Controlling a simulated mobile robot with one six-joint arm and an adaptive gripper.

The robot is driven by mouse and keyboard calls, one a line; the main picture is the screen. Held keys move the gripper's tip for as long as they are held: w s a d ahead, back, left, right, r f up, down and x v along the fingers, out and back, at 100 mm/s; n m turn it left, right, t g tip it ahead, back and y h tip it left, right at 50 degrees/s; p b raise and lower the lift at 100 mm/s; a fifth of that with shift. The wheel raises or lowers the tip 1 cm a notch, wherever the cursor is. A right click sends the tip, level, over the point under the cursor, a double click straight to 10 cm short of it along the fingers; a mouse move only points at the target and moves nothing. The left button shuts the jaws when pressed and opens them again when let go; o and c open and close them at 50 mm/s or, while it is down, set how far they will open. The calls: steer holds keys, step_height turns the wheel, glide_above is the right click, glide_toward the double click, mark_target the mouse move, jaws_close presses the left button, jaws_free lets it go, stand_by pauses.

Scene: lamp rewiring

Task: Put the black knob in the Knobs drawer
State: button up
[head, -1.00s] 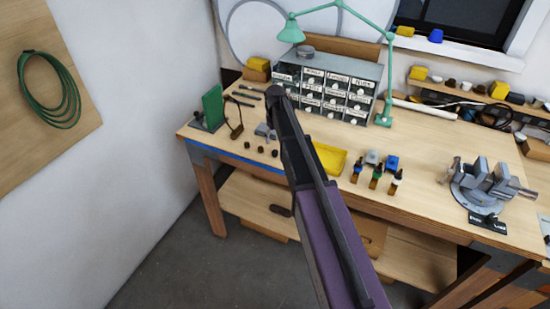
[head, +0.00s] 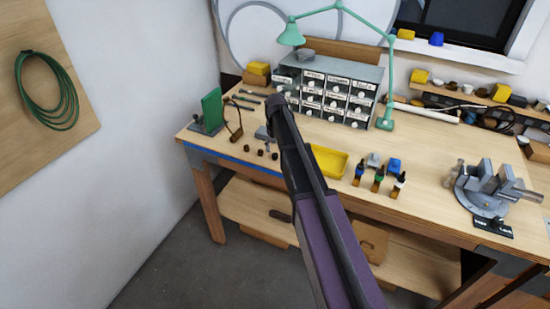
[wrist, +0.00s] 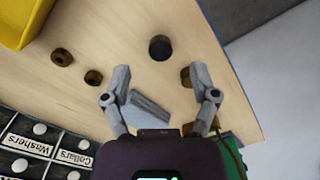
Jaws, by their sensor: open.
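The black knob (wrist: 160,47) stands upright on the wooden bench in the wrist view, beyond my fingertips and between their lines. My gripper (wrist: 160,86) is open and empty, its fingers spread apart above the bench. A brown knob (wrist: 186,76) is close by the right finger. Two more brown knobs (wrist: 62,57) (wrist: 93,77) lie to the left. In the head view my gripper is hidden behind my arm, and I cannot tell which small dark knob is the black one. The drawer cabinet (head: 378,73) stands at the bench's back; its top-right label (head: 364,86) seems to read Knobs.
A grey piece (wrist: 149,106) lies between and below my fingers. A yellow tray (head: 328,162) is right of my arm, with small bottles (head: 378,180) beyond. A green stand (head: 211,110) is at the left, and a vise (head: 487,188) at the right. The cabinet drawers look shut.

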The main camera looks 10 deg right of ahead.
mark_target(275, 155)
steer(key=shift+f+b, duration=2.3)
steer(key=shift+f, duration=0.2)
steer(key=c, duration=1)
steer(key=shift+r, duration=0.15)
step_height(275, 155, up, 3)
steer(key=p, duration=0.3)
steer(key=shift+r+p, duration=0.15)
steer(key=shift+p, duration=0.15)
steer(key=s+r+p, duration=0.1)
steer(key=s, duration=1.5)
steer(key=shift+r, duration=0.25)
